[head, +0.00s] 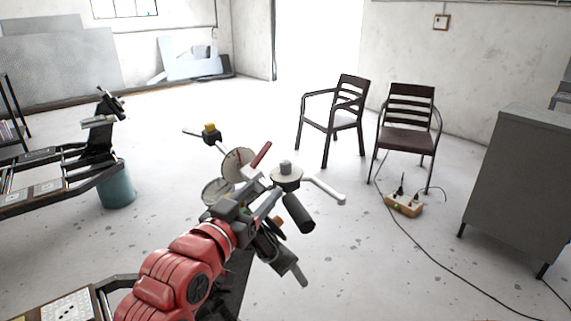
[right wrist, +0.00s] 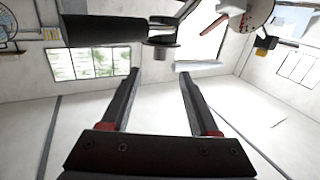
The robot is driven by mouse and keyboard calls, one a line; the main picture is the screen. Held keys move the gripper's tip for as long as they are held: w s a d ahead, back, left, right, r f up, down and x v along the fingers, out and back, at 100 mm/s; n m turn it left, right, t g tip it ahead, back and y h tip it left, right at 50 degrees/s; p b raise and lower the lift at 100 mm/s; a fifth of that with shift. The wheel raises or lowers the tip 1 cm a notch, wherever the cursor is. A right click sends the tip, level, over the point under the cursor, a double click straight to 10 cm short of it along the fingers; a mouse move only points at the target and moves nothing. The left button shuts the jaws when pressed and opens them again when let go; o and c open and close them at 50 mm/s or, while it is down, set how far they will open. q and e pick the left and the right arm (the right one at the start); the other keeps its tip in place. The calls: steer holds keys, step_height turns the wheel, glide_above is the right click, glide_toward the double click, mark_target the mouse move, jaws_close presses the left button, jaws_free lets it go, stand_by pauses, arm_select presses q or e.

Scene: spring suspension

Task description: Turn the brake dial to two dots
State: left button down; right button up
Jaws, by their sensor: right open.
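The dial-like part is a pale round disc with a short grey knob (head: 285,166) on top, in the middle of the head view. No dots can be made out on it, and I cannot be sure it is the brake dial. My right gripper (head: 264,194) is close to its lower left, partly overlapping the assembly. In the right wrist view my right gripper (right wrist: 160,76) has its two fingers spread, with nothing between them. A small grey knob (right wrist: 160,54) shows just beyond the gap between the fingertips, apart from them. My left gripper is not in view.
Beside the disc are a white bent handle (head: 324,190), a black cylinder (head: 298,213) and a red lever (head: 261,154) on another disc. A yellow-topped knob (head: 210,131) stands behind. Two chairs (head: 405,135) and a grey cabinet (head: 515,185) are at right.

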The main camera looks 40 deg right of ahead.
mark_target(283, 169)
steer(key=p+x, duration=0.1)
steer(key=x, duration=1.1)
steer(key=shift+r+p, duration=0.1)
steer(key=shift+p, duration=0.25)
jaws_close()
